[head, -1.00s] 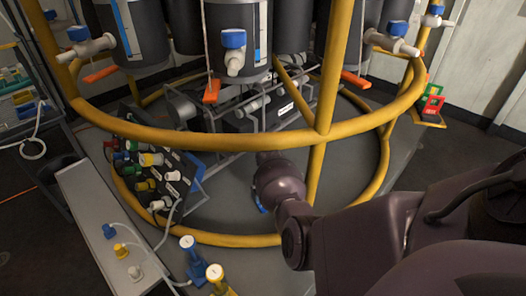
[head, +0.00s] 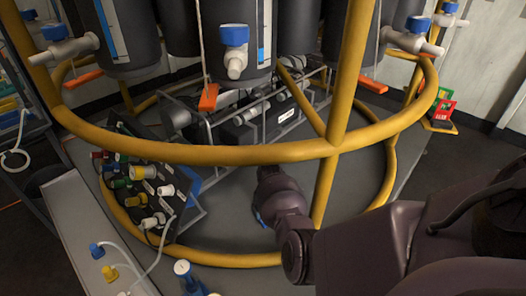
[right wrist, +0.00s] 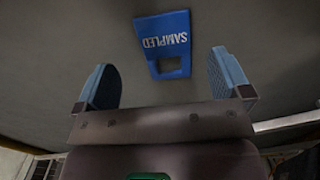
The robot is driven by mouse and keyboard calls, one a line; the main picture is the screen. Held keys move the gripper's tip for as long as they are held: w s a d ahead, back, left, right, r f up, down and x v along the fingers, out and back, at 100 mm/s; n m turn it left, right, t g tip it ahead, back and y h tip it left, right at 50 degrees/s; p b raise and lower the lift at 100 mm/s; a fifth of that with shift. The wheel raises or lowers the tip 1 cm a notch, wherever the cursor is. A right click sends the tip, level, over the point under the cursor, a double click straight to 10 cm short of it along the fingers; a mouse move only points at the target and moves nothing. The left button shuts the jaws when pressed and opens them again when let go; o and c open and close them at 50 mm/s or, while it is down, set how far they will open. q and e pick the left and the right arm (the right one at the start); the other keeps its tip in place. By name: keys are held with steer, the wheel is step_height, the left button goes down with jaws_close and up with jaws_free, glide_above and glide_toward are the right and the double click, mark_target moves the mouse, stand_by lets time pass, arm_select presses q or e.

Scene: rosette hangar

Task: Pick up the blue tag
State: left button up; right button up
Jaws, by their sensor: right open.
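The blue tag (right wrist: 165,32) lies on the grey floor plate in the right wrist view, with the word SAMPLED and a rectangular hole in it. My right gripper (right wrist: 164,78) is open, its two blue-padded fingers spread wide and empty. The tag appears beyond the fingertips, roughly centred between them and apart from both. In the head view my right arm reaches down inside the yellow ring frame, and its wrist hides most of the gripper. A small blue patch shows beside that wrist, but I cannot tell whether it is tag or finger. My left gripper is not in view.
A yellow tubular frame (head: 230,155) with an upright post (head: 345,90) stands close around my right arm. A panel of coloured connectors (head: 140,185) stands left. The plate right of my wrist is clear.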

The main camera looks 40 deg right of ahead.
steer(key=f, duration=0.1)
steer(key=f+b, duration=0.2)
steer(key=f, duration=0.1)
steer(key=shift+a, duration=0.25)
steer(key=shift+f+b, duration=0.5)
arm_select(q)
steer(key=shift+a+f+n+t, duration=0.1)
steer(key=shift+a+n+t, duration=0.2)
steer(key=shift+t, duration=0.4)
arm_select(e)
steer(key=shift+w+r, duration=0.1)
steer(key=shift+w, duration=0.1)
steer(key=c, duration=1.1)
steer(key=shift+o, duration=0.2)
